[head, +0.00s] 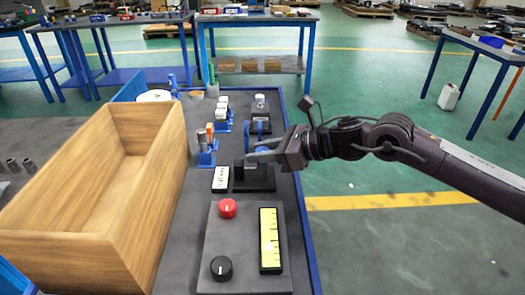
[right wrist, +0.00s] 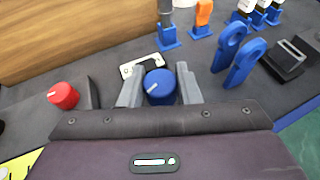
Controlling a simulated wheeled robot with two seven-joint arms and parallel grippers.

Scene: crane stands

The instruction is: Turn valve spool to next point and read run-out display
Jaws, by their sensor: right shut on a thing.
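A blue round knob with a white pointer line (right wrist: 159,82) sits between the two grey fingers of my right gripper (right wrist: 160,92) in the right wrist view. My right gripper (head: 262,150) is shut on this knob, above a black block (head: 254,181) in the head view. I cannot make out the rest of the valve spool behind the fingers. A yellow scale display (head: 270,240) with dark marks lies on the grey panel; its value is too small to read. My left gripper is not in view.
The panel (head: 245,222) also bears a red knob (head: 228,208) and a black knob (head: 221,267). A white label plate (head: 221,179) lies beside the black block. A wooden crate (head: 178,150) stands left. Blue stands (right wrist: 240,55) rise close to the gripper.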

